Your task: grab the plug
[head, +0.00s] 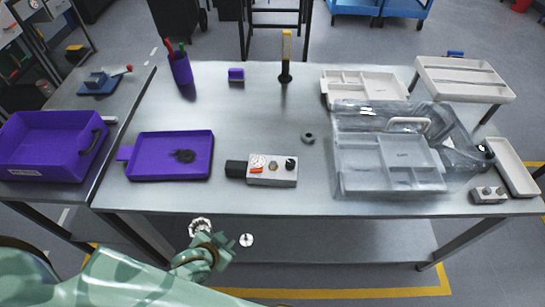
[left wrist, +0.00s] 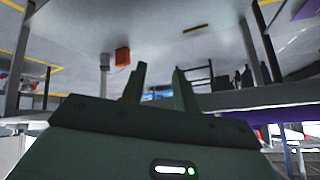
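A light grey machined housing (head: 283,182) lies near the front middle of the steel table, with a black block at its left end. A dark round piece (head: 290,164), possibly the plug, sits on its top right; I cannot tell for sure. A small dark ring-like part (head: 308,138) lies on the table behind it. My left gripper (head: 222,250) is in front of the table's front edge, apart from the housing. In the left wrist view its two fingers (left wrist: 158,72) stand apart with nothing between them. My right gripper is not in view.
A purple tray (head: 140,172) with a dark ring lies left of the housing. A clear bin (head: 350,185) stands right, with white trays around it. A purple cup (head: 181,70) and a yellow-black upright tool (head: 286,55) stand at the back.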

